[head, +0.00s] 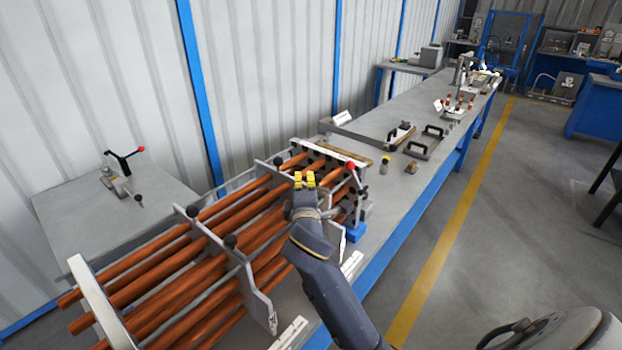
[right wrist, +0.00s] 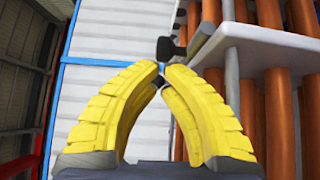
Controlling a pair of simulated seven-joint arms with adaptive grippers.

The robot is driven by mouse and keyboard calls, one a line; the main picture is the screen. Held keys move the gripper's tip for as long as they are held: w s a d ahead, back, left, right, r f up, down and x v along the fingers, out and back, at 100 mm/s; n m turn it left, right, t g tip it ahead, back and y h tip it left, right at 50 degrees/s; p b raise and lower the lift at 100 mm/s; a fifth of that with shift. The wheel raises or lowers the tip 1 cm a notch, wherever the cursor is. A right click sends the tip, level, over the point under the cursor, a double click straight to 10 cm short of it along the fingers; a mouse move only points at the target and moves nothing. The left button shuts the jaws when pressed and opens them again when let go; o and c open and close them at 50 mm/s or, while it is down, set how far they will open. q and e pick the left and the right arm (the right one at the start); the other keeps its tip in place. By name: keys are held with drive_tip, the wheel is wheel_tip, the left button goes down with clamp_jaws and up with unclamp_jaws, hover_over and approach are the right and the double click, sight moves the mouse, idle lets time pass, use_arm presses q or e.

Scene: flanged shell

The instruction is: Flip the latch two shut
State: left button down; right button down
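A flanged shell frame (head: 250,275) holds several long copper-coloured tubes (head: 160,268) between grey plates. Dark ball knobs stand on its plates, at the left (head: 193,210), the middle (head: 231,241) and the back (head: 278,161). At the far right end are a red knob (head: 350,166) and a black knob; I cannot tell which is latch two. My right gripper (head: 304,178) is over the tubes near that end. Its yellow fingertips (right wrist: 162,72) meet in the right wrist view, with nothing visible between them. A dark knob (right wrist: 166,48) on a grey bar shows just beyond the tips. My left gripper is out of view.
A side table (head: 75,225) at the left carries a clamp with a red-tipped handle (head: 125,157). The long bench (head: 415,110) runs back with black-handled parts (head: 424,143) and small fittings. Open floor with a yellow line (head: 440,250) lies to the right.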

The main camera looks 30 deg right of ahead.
drive_tip(key=shift+w+a, duration=0.4)
drive_tip(key=s+a, duration=0.6)
drive_tip(key=s, duration=0.1)
drive_tip(key=shift+a, duration=0.15)
idle(0.3)
idle(0.4)
